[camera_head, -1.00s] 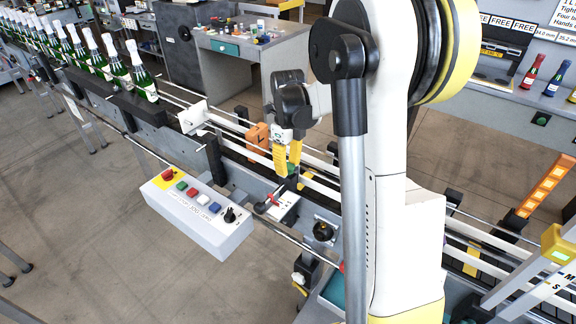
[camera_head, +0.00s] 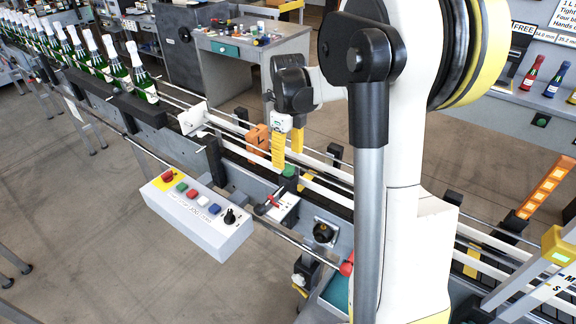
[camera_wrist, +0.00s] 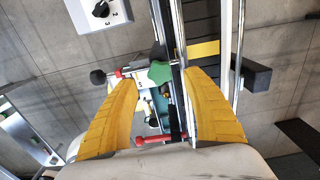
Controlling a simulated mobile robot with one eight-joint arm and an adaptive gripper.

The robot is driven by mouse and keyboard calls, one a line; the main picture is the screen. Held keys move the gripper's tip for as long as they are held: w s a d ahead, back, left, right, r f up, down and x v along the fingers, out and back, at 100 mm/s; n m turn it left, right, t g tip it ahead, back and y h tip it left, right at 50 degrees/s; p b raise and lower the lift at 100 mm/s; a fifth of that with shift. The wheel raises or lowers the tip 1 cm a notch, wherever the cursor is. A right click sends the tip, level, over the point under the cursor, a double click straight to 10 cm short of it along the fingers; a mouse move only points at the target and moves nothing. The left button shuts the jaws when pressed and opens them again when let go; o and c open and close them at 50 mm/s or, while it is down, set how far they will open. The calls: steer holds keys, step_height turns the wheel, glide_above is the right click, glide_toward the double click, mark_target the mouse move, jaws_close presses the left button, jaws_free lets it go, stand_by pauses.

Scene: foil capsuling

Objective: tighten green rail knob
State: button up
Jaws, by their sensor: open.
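The green rail knob (camera_wrist: 160,72) shows in the wrist view as a star-shaped head, just beyond and roughly between my fingertips. In the head view the green knob (camera_head: 289,171) sits at the near rail of the conveyor, below and close to my gripper. My gripper (camera_head: 287,160) has yellow fingers spread apart and points down over the rail. In the wrist view my gripper (camera_wrist: 213,75) is open with nothing between its fingers, and the knob is apart from both. The knob's stem is hidden under its head.
An orange block marked L (camera_head: 257,138) stands on the conveyor left of my gripper. A control box (camera_head: 198,212) with coloured buttons and a red-handled clamp (camera_head: 272,201) are in front. Black posts and white rails (camera_head: 320,188) run close by. Green bottles (camera_head: 140,75) stand upstream.

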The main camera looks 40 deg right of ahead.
mark_target(288, 168)
step_height(288, 168, up, 8)
stand_by(0.6)
